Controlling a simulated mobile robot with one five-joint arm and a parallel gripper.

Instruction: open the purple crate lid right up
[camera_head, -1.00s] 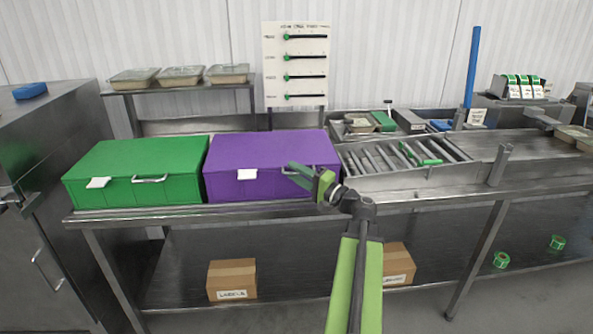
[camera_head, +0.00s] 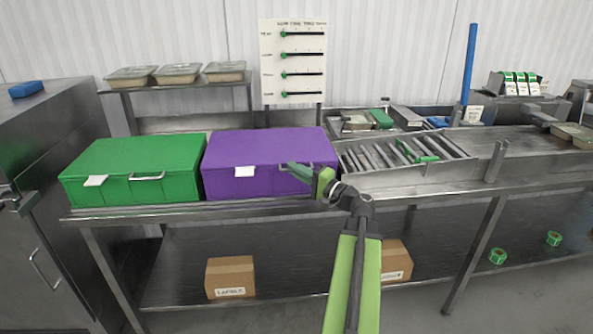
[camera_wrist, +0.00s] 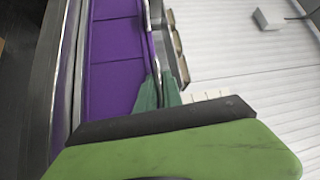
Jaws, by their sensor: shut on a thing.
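The purple crate (camera_head: 262,150) stands on the metal bench with its lid down. It has a white tag on its front. Its front also shows in the wrist view (camera_wrist: 115,60). My gripper (camera_head: 284,168) is at the right part of the crate's front, near the lid edge. In the wrist view its green fingers (camera_wrist: 158,92) are shut on the metal handle (camera_wrist: 154,45) of the crate.
A green crate (camera_head: 135,165) with a shut lid stands close on the left. A roller conveyor (camera_head: 405,155) is close on the right. Trays (camera_head: 178,73) sit on a shelf behind, and a board with sliders (camera_head: 292,60) stands at the back.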

